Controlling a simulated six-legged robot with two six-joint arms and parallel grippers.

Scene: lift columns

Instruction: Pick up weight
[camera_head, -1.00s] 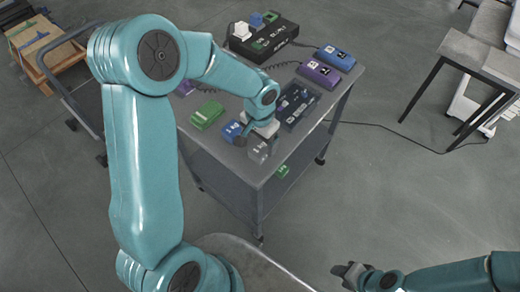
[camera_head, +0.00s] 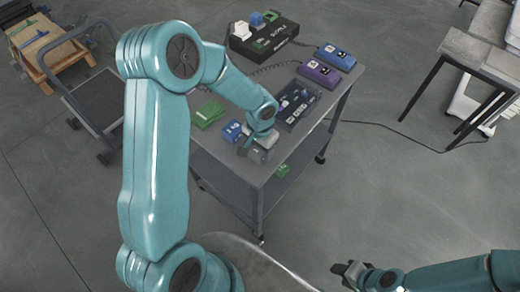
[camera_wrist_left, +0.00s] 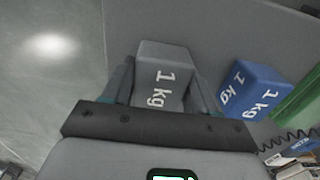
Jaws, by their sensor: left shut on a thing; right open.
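A grey weight marked "1 kg" (camera_wrist_left: 162,75) sits between the two fingers of my left gripper (camera_wrist_left: 161,90) in the left wrist view. The fingers are shut on its sides. In the head view my left gripper (camera_head: 252,148) is at the near corner of the cart top and its wrist covers part of the weight. I cannot tell whether the weight touches the cart top. A blue weight (camera_head: 231,131), also marked "1 kg" in the left wrist view (camera_wrist_left: 252,90), stands beside it. My right gripper (camera_head: 347,272) is open and empty over the floor at lower right.
A green block (camera_head: 208,114) stands past the blue weight on the grey cart (camera_head: 225,165). A dark tray (camera_head: 299,103), purple block (camera_head: 318,73), blue block (camera_head: 335,58) and black case (camera_head: 264,37) are farther back. A trolley (camera_head: 85,85) stands left, a table (camera_head: 480,58) right.

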